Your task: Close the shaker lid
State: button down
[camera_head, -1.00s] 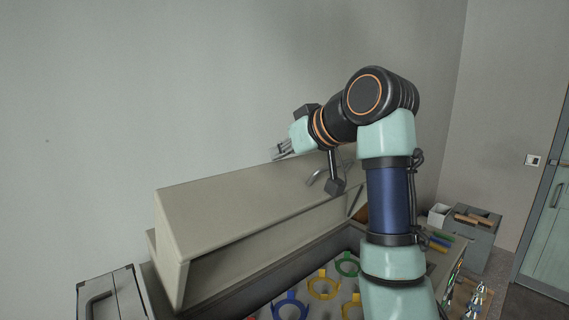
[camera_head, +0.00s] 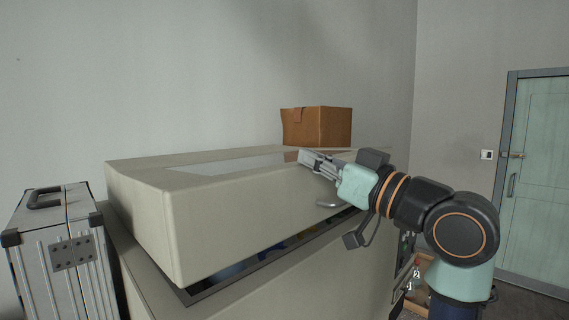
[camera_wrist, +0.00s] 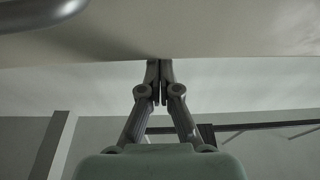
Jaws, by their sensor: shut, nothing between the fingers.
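The shaker lid (camera_head: 225,215) is a large beige cover with a window in its top. It is tilted nearly flat over the beige shaker body (camera_head: 345,265), and a narrow dark gap shows between them. Its curved metal handle (camera_head: 330,204) is on the front face. My gripper (camera_head: 306,158) is shut and empty at the lid's upper front edge, above the handle. In the wrist view the closed fingertips (camera_wrist: 159,68) meet the edge of the pale lid (camera_wrist: 215,30), with the handle (camera_wrist: 40,13) at upper left. I cannot tell whether they touch the lid.
A silver case (camera_head: 65,255) stands close at the left of the shaker. A cardboard box (camera_head: 318,127) shows behind the lid. A wooden tray (camera_head: 424,272) with small items is to the right, below my arm. Part of a blue holder shows in the gap.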

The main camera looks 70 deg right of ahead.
aim_at(308, 178)
jog(key=shift+t+h, duration=0.4)
jog(key=shift+t, duration=0.2)
jog(key=f+b, duration=0.1)
jog(key=s+f+b, duration=0.1)
jog(key=f+b, duration=0.1)
jog(key=f, duration=0.1)
jog(key=shift+s+a, duration=0.3)
jog(key=shift+f, duration=0.15)
jog(key=shift+d+f, duration=0.15)
notch_tip(308, 178, up, 5)
jog(key=p, duration=0.4)
jog(key=v, duration=1)
jog(key=shift+a, duration=0.25)
jog(key=shift+s, duration=0.2)
